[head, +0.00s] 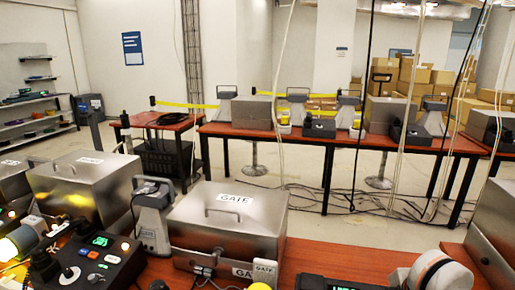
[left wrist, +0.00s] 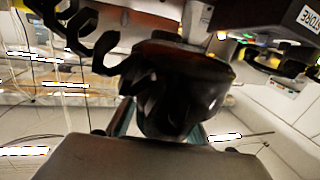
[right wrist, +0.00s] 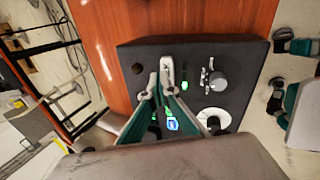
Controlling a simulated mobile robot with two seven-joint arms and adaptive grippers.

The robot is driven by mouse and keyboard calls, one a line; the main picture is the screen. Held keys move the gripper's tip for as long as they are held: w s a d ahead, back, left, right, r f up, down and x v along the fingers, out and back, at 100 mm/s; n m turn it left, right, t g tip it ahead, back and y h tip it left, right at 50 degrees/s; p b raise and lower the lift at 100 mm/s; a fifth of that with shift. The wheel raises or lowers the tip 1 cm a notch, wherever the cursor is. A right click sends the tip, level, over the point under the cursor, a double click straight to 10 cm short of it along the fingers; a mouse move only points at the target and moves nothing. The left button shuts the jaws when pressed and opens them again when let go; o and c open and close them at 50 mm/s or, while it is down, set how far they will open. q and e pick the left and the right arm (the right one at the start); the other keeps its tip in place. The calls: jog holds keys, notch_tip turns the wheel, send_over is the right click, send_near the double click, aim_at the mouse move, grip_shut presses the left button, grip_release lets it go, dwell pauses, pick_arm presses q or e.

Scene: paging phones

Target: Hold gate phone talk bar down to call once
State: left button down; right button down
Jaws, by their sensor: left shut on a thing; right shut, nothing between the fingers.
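In the left wrist view my left gripper (left wrist: 168,105) is shut on a dark, rounded thing (left wrist: 180,75) that looks like a phone handset. A thick black coiled cord (left wrist: 75,40) runs beside it. A talk bar cannot be made out. In the right wrist view my right gripper (right wrist: 165,80) is shut and empty, its tips over a dark control panel (right wrist: 240,70) with a grey knob and a lit green display. In the head view a metal box labelled GATE (head: 225,222) stands on the near table, beside a grey phone stand (head: 152,222). Neither gripper shows clearly there.
A second metal box (head: 85,190) and a lit control panel (head: 90,258) stand at the left. A STORE label (left wrist: 308,15) shows in the left wrist view. A far table (head: 340,140) holds more boxes and stands. Hanging cables cross the middle.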

pick_arm(q)
jog(key=shift+r, duration=0.1)
